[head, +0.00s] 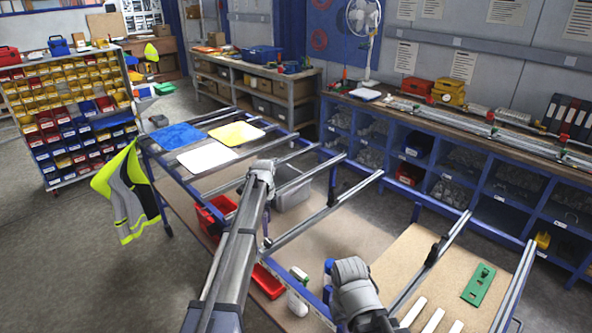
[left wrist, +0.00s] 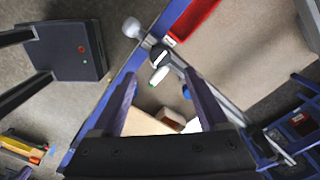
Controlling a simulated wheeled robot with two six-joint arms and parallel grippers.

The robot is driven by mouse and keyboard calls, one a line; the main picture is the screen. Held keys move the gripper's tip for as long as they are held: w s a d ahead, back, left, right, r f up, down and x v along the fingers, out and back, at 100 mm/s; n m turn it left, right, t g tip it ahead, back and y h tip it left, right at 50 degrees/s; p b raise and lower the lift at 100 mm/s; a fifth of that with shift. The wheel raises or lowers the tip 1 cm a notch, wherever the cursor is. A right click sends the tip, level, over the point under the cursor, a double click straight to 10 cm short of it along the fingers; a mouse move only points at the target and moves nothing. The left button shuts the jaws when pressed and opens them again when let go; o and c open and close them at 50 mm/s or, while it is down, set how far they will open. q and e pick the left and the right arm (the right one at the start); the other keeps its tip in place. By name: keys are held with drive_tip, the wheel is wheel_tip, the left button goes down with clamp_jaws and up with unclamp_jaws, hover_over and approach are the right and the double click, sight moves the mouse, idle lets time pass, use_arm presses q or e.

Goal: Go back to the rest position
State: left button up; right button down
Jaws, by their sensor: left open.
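My left arm reaches up through the middle of the head view, and its gripper (head: 267,238) hangs down beyond the bent joint, over the near part of the framed table. In the left wrist view its two dark fingers (left wrist: 162,88) are spread apart with nothing between them. Below them lie a table rail and a white bottle (left wrist: 159,75). A joint of my right arm shows at the bottom of the head view; the right gripper is out of sight. A blue sign panel (head: 180,135), a white panel (head: 207,157) and a yellow panel (head: 237,133) lie flat on the table's far left end.
A grey bin (head: 292,190) and red bins (head: 268,282) sit at the table's frame. A hi-vis vest (head: 126,192) hangs on its left end. A green plate (head: 479,284) lies on the right board. Blue shelving (head: 470,165) lines the back. The floor at left is clear.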

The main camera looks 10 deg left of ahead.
use_arm(q)
drive_tip(key=s+d+f+n+b, duration=0.2)
drive_tip(key=s+d+n, duration=0.2)
drive_tip(key=s, duration=0.8)
drive_tip(key=s+d+f+n+b, duration=0.2)
drive_tip(key=s+d, duration=0.5)
drive_tip(key=s, duration=0.5)
drive_tip(key=s+d+f+n+y+b, duration=0.1)
drive_tip(key=s+d+f+n+b, duration=0.2)
drive_tip(key=s, duration=0.9)
drive_tip(key=d+n, duration=0.3)
drive_tip(key=n, duration=0.1)
drive_tip(key=shift+s+f, duration=0.1)
